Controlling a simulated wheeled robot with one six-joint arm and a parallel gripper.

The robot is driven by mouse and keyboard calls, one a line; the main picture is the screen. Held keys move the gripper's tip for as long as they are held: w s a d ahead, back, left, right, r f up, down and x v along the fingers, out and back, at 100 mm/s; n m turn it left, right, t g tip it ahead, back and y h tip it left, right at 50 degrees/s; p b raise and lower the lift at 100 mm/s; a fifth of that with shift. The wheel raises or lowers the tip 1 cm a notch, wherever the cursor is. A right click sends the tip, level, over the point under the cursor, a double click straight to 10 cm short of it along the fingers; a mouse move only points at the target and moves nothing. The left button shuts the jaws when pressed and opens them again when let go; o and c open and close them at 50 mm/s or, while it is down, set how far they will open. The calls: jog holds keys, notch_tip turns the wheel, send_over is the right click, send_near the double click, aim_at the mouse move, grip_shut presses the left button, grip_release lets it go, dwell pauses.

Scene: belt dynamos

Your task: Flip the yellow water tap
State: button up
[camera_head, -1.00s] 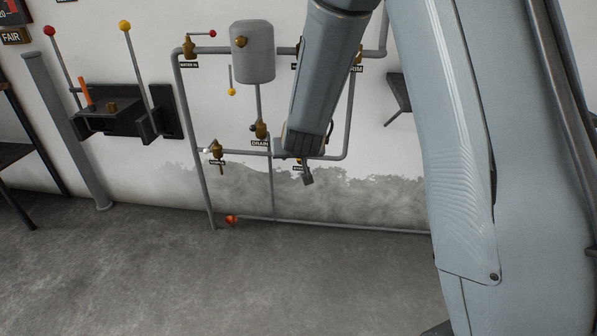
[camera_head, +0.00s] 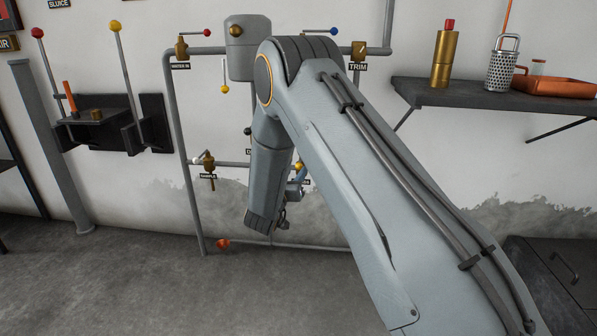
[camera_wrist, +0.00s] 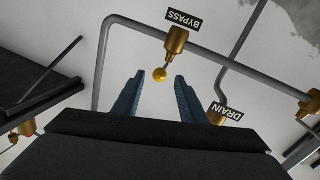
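The tap labelled BYPASS (camera_wrist: 176,40) is a brass valve on a grey pipe, with a yellow ball knob (camera_wrist: 160,75) at the end of its lever. The wrist view shows it upside down. My gripper (camera_wrist: 159,76) is open, with its two blue fingers either side of the knob in the picture; I see no contact and cannot judge the depth gap. In the head view a yellow knob (camera_head: 299,166) shows just right of my forearm, which hides most of the gripper and valve. Another yellow knob (camera_head: 225,89) hangs below the tank's left side.
A grey tank (camera_head: 240,55) and pipes line the wall, with red-knobbed (camera_head: 206,32), blue-knobbed (camera_head: 334,31) and white-knobbed (camera_head: 194,161) taps. The DRAIN label (camera_wrist: 226,112) is close to my right finger in the wrist view. A dark shelf (camera_head: 455,97) with containers is at right.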

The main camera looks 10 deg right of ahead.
aim_at(298, 168)
jog(key=shift+b+x, duration=0.6)
jog(key=shift+x, duration=1.95)
grip_shut()
